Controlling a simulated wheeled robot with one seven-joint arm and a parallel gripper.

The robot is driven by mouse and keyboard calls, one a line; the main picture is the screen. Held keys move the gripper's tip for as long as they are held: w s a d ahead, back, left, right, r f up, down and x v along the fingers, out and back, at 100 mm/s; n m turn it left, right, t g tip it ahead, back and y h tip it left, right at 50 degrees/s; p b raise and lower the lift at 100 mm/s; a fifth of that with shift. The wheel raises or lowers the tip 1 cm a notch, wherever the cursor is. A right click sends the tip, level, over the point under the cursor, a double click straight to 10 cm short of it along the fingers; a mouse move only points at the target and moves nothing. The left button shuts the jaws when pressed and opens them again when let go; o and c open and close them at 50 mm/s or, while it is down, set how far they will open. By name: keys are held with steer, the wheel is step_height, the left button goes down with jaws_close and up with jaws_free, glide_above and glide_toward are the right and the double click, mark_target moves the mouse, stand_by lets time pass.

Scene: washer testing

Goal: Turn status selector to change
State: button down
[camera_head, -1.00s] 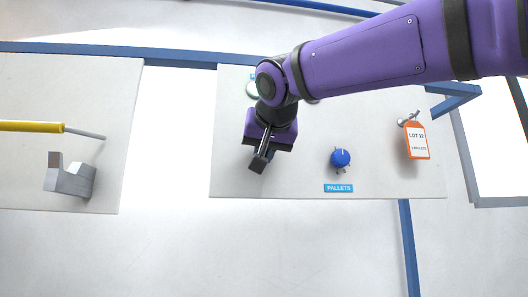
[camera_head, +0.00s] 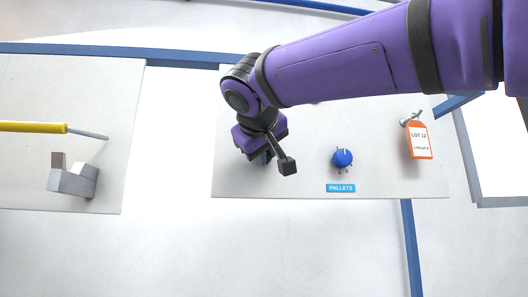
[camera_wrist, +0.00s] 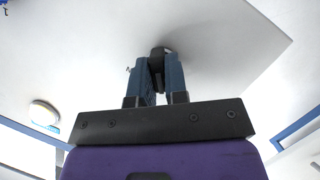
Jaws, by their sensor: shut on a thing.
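In the wrist view my gripper (camera_wrist: 158,75) is shut on a small dark knob (camera_wrist: 158,52) that stands out from the white panel, probably the status selector. Both blue-grey fingers flank the knob, and their tips are close to the panel. In the head view my gripper (camera_head: 263,158) is at the left part of the panel (camera_head: 225,182). My wrist and arm hide the knob there. No label or pointer mark of the selector is readable, so I cannot tell its setting.
A blue dial (camera_head: 342,158) with a PALLETS label (camera_head: 340,188) sits right of my gripper. An orange-edged LOT 12 tag (camera_head: 419,141) hangs from a hook farther right. A round pale fitting (camera_wrist: 44,113) shows in the wrist view. A grey block (camera_head: 73,181) is on the left panel.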

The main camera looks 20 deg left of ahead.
stand_by(0.6)
steer(key=c, duration=1.1)
jaws_free()
steer(key=shift+c, duration=0.2)
steer(key=v, duration=1)
steer(key=shift+s, duration=0.45)
